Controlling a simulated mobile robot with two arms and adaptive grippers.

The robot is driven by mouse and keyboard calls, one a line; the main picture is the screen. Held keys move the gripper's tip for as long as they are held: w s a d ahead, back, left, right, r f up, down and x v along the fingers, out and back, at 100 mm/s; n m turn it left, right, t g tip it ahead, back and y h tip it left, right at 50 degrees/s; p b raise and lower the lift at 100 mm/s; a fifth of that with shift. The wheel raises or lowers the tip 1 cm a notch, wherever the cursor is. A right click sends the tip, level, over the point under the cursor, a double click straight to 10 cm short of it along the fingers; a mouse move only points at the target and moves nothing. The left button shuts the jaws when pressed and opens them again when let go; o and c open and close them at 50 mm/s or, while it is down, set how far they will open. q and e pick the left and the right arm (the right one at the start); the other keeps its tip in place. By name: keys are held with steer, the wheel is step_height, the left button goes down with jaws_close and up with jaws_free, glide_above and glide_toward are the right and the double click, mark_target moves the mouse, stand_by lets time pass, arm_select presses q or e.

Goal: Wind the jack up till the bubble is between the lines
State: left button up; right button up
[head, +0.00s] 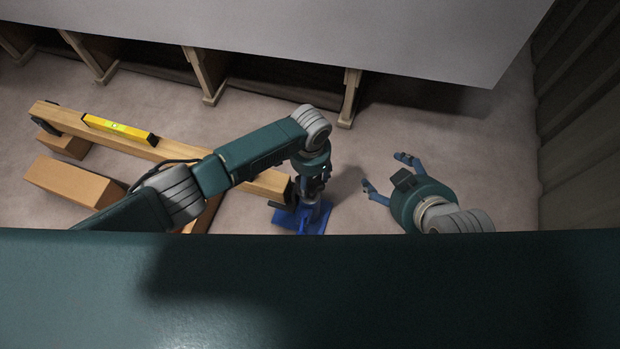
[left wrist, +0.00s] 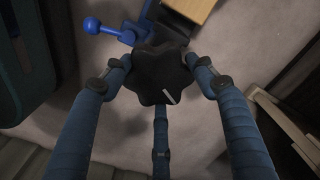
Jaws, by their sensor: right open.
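A yellow spirit level (head: 140,136) lies on a long wooden beam (head: 60,120) in the head view. Its green vial (head: 118,127) is visible, but the bubble is too small to read. The blue jack (head: 308,218) stands on the floor at the beam's right end. My left gripper (head: 311,178) is over the jack. In the left wrist view its fingers (left wrist: 163,78) surround the jack's black lobed knob (left wrist: 158,72), with fingertips against its edge. A white mark (left wrist: 169,97) shows on the knob. My right gripper (head: 388,175) is open and empty, right of the jack.
A wooden block (head: 72,182) lies on the floor left of my left arm, and another block (head: 64,145) sits under the beam's left end. Wooden supports (head: 206,75) stand along the pale hull (head: 330,35) behind. A ribbed wall (head: 580,120) bounds the right side.

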mark_target(310, 180)
arm_select(q)
steer(key=shift+o, duration=0.8)
step_height(310, 180, up, 12)
